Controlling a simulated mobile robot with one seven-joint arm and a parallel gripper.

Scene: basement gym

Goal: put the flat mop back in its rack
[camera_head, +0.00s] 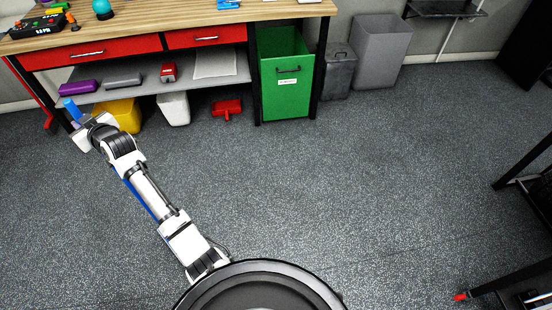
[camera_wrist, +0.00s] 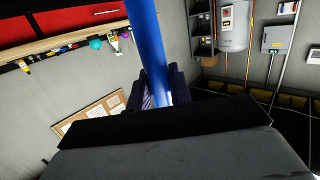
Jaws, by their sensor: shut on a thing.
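The flat mop shows only as a blue handle (camera_head: 73,108) whose end sticks up past my gripper (camera_head: 84,124) at the left of the head view. A thin blue length also runs beside my arm in that view. In the wrist view, the blue handle (camera_wrist: 147,45) passes between the fingers of my gripper (camera_wrist: 160,88), which is shut on it. The mop's flat head is not visible. I cannot make out its rack in either view.
A wooden-topped workbench (camera_head: 190,21) with red drawers stands behind my gripper. Under it are a yellow bin (camera_head: 124,116), a white bin (camera_head: 174,108) and a red dustpan (camera_head: 227,110). A green bin (camera_head: 284,90) stands right. The middle floor (camera_head: 330,180) is clear.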

